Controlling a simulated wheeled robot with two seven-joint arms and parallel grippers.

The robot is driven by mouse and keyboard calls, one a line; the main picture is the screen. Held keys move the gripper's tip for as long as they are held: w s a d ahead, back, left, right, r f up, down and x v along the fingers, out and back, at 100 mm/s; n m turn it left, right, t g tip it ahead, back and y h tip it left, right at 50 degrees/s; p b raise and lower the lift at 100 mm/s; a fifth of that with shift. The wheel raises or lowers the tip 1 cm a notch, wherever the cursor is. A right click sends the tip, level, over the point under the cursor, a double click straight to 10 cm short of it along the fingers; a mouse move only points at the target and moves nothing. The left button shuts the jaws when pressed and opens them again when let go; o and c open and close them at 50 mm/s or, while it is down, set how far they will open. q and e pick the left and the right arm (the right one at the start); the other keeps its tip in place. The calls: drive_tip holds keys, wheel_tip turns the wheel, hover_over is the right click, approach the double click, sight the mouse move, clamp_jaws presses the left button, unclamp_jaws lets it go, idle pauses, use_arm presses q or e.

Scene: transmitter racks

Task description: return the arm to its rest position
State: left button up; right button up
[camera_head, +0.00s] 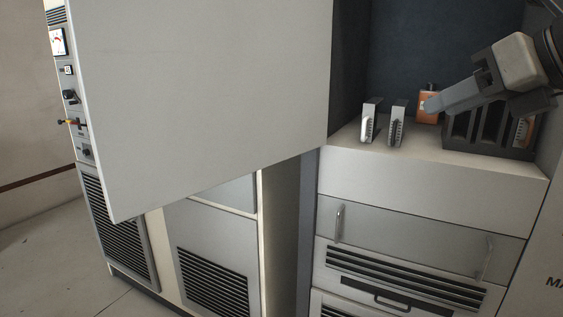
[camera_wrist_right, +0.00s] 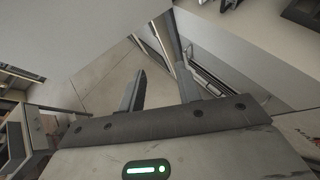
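My right arm comes in from the upper right of the head view. Its right gripper (camera_head: 432,104) is over the shelf, and its fingers overlap one another in that view. In the right wrist view the two fingers of the right gripper (camera_wrist_right: 161,72) stand apart, with nothing between them. The floor and cabinet fronts show beyond them. My left gripper is in neither view.
A large grey door panel (camera_head: 205,95) fills the left middle. On the shelf (camera_head: 365,158) stand two grey modules (camera_head: 369,122) (camera_head: 397,124), an orange module (camera_head: 428,108) partly behind my gripper, and a dark slotted rack (camera_head: 490,137). Drawers with handles lie below.

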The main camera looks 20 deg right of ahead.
drive_tip(key=w+a+f+m+g+y+p, duration=0.1)
drive_tip(key=a+f+g+y, duration=0.3)
drive_tip(key=a+y, duration=0.5)
drive_tip(key=a+f+g+y+p, duration=0.1)
drive_tip(key=a+f+g+y, duration=0.1)
drive_tip(key=a+f+y, duration=0.7)
wheel_tip(320, 180, down, 13)
drive_tip(key=w+d+m+t+h+p, duration=0.1)
drive_tip(key=w+m+t+h+p, duration=0.15)
drive_tip(key=m+t+h, duration=1.75)
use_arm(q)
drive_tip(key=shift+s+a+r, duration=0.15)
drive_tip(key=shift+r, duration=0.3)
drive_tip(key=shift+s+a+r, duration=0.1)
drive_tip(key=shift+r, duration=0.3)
use_arm(e)
drive_tip(key=s+a+f+m+g+y, duration=0.1)
drive_tip(key=s+f+m+g, duration=0.5)
drive_tip(key=f, duration=0.4)
drive_tip(key=s+a+f+m+g+y, duration=0.1)
drive_tip(key=s+f+m+g, duration=0.6)
drive_tip(key=f, duration=0.4)
drive_tip(key=shift+m+g, duration=0.8)
